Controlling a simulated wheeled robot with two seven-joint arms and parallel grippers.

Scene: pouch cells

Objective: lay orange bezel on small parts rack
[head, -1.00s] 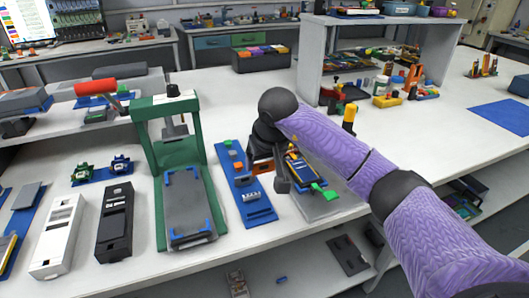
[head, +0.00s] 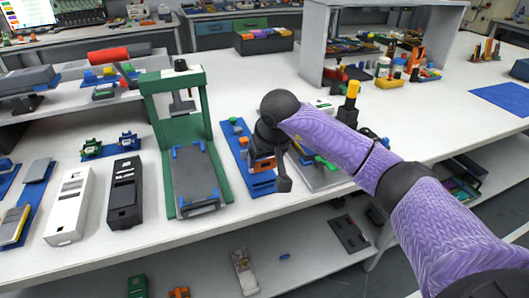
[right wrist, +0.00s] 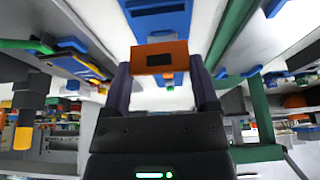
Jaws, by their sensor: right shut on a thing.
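The orange bezel (right wrist: 160,57), a small block-like frame with a dark window, is between the two fingers of my right gripper (right wrist: 160,75) in the right wrist view. My right gripper (head: 268,166) is shut on it. In the head view the orange bezel (head: 262,164) shows just under my dark wrist, over the blue small parts rack (head: 262,190). The rack carries a few small parts at its far end; my gripper hides its middle. I cannot tell whether the bezel touches the rack. My left gripper is not in view.
A green press frame (head: 159,130) with a grey plate stands close left of the rack. A grey tray (head: 318,178) with coloured parts lies close to the right, partly under my arm. A black case (head: 124,195) and a white case (head: 69,205) lie further left.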

